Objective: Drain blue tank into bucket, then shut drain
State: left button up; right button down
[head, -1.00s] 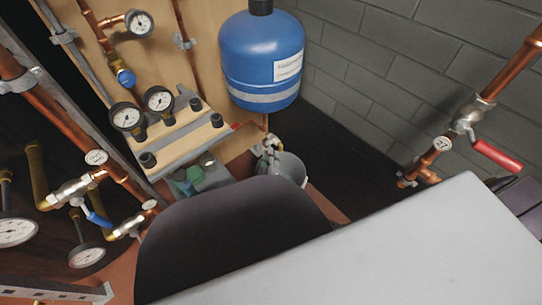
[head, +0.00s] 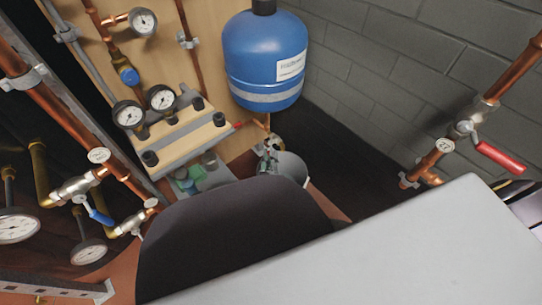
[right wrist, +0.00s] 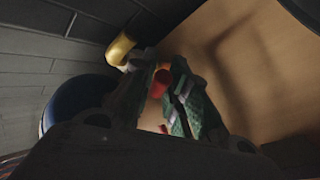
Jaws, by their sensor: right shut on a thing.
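The blue tank (head: 265,62) hangs upright at the wooden panel in the head view. A copper pipe runs down below it to the drain. The grey bucket (head: 292,168) stands on the floor under the tank, partly hidden by my body. Whether water runs cannot be seen. My left gripper is not in view.
A red-handled valve (head: 498,157) sits on a copper pipe at the right wall. Gauges (head: 128,114) and a blue-handled valve (head: 98,214) are at the left. A green and grey device (head: 190,178) is left of the bucket. The grey block wall (head: 400,75) bounds the right.

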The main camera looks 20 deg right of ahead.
jog(key=shift+a+f, duration=0.15)
jog(key=shift+a, duration=0.05)
dwell(0.3)
jog(key=c, duration=1.4)
grip_release()
jog(key=shift+w, duration=0.1)
jog(key=shift+c, duration=0.2)
jog(key=shift+d+r, duration=0.1)
jog(key=shift+r, duration=0.1)
jog(key=shift+r, duration=4.8)
